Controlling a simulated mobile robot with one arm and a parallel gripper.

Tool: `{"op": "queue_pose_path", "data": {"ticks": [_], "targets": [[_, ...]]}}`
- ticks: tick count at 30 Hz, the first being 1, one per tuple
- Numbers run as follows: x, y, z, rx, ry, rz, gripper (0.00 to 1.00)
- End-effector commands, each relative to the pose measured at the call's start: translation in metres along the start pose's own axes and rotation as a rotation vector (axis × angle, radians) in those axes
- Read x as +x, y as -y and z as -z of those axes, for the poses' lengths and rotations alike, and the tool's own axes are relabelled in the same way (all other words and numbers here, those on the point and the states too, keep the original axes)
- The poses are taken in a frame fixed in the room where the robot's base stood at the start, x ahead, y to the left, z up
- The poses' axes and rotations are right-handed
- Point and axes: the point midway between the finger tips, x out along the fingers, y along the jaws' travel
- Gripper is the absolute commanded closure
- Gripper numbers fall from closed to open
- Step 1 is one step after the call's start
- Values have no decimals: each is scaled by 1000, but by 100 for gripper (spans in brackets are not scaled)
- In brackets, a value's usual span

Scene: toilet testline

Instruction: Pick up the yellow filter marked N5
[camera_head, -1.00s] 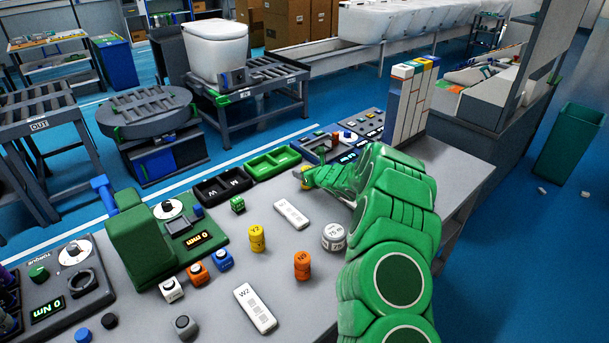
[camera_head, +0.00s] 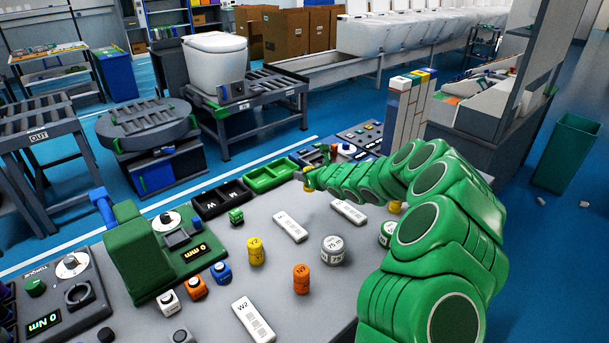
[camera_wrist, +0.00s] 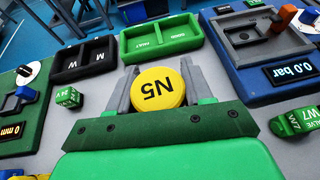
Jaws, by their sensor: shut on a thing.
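The yellow filter marked N5 (camera_wrist: 157,89) is a short round piece with black lettering. In the wrist view it sits between the two grey fingers of my gripper (camera_wrist: 158,84), which is shut on it. In the head view the gripper (camera_head: 308,180) is at the far side of the grey table, in front of the green tray, and a small bit of yellow (camera_head: 308,188) shows at its tip. I cannot tell whether the filter touches the table.
A black tray marked W and M (camera_wrist: 85,60) and a green two-part tray (camera_wrist: 160,38) lie just beyond. A pressure device (camera_wrist: 262,55) and a green valve (camera_wrist: 292,122) are at right. Yellow (camera_head: 255,251) and orange (camera_head: 301,279) cylinders and white blocks (camera_head: 290,226) stand nearer.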

Motion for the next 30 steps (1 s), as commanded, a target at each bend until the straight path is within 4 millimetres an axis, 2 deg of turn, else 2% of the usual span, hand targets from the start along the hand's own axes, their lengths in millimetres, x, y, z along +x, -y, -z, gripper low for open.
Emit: {"op": "queue_pose_path", "data": {"ticks": [15,30], "targets": [[-48,-21,-5,4,4,0,82],[-73,-32,-5,2,1,-1,82]]}}
